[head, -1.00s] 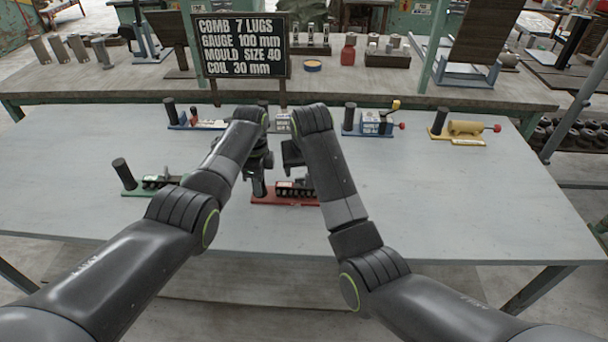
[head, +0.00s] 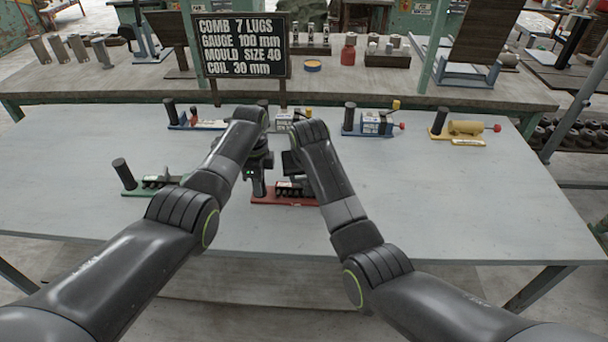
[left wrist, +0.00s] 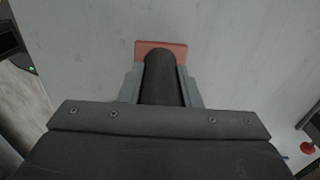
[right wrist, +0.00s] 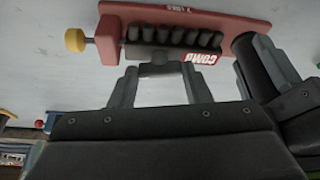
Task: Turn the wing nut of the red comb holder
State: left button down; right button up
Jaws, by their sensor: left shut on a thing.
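The red comb holder (head: 272,200) lies on the near middle of the grey table, partly behind my arms. In the right wrist view its red base (right wrist: 240,22) carries a row of black lugs (right wrist: 185,37), an upside-down COMB label and a yellow knob (right wrist: 75,40). My left gripper (left wrist: 160,78) is shut on the holder's upright black post (left wrist: 162,68). My right gripper (right wrist: 159,72) is open, its fingers apart on either side of a small grey piece (right wrist: 159,58), seemingly the wing nut, beside the lugs. I cannot tell whether they touch it.
A green holder (head: 132,191) stands to the left. Blue holders (head: 352,131) and a yellow one (head: 438,135) stand along the far side of the table. A black sign (head: 240,45) stands behind.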

jog(key=shift+c, duration=1)
jog(key=shift+d+n+g+y, duration=0.15)
jog(key=shift+n+y, duration=0.25)
jog(key=shift+n, duration=0.8)
jog(key=shift+n+g+y, duration=0.15)
jog(key=shift+n+y, duration=0.25)
jog(key=shift+n, duration=0.8)
jog(key=o, duration=1)
jog(key=shift+w, duration=0.1)
jog(key=v, duration=1.2)
jog(key=shift+d, duration=0.1)
